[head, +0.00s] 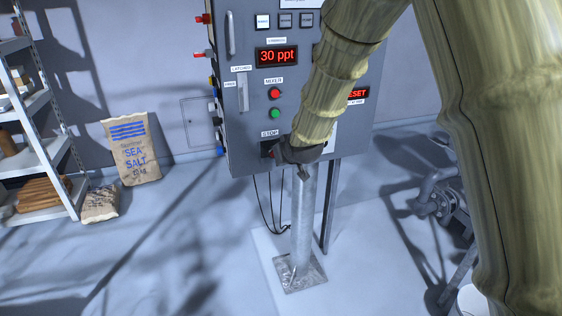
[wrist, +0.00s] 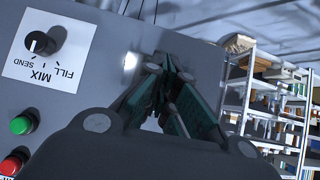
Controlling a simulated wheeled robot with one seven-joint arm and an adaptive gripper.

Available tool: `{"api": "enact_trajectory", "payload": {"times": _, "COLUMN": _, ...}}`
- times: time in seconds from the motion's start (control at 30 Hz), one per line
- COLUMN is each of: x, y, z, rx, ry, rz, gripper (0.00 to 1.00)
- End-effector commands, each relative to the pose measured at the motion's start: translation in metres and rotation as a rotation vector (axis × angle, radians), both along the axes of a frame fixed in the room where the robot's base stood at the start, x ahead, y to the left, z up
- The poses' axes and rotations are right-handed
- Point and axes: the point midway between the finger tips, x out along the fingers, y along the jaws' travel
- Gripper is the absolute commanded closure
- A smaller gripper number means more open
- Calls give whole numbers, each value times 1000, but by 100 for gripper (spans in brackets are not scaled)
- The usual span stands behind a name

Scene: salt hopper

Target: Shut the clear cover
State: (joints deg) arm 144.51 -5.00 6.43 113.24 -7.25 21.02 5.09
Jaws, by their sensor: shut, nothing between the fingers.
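My gripper (head: 297,153) is at the lower edge of the grey control panel (head: 292,52), just right of the STOP label (head: 270,133). In the wrist view its dark green fingers (wrist: 168,75) are together and hold nothing. The gripper and arm hide part of the panel's lower area, including much of what lies under the STOP label. I cannot make out the clear cover in either view, nor tell whether the fingers touch the panel.
The panel carries a red button (head: 275,93), a green button (head: 274,114) and a 30 ppt display (head: 277,56). The wrist view shows a mix dial (wrist: 40,44). A salt bag (head: 135,150) and shelves (head: 40,115) stand left. Pipework (head: 440,195) is at right.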

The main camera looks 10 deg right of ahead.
Motion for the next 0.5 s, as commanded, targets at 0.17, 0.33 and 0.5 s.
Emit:
{"api": "enact_trajectory", "payload": {"times": 0.17, "x": 2, "y": 1, "z": -12, "rx": 15, "ry": -73, "rz": -1, "gripper": 100}}
{"api": "enact_trajectory", "payload": {"times": 0.33, "x": 4, "y": 1, "z": -20, "rx": 30, "ry": -145, "rz": 0, "gripper": 100}}
{"api": "enact_trajectory", "payload": {"times": 0.5, "x": 7, "y": 1, "z": -24, "rx": 34, "ry": -167, "rz": -1, "gripper": 100}}
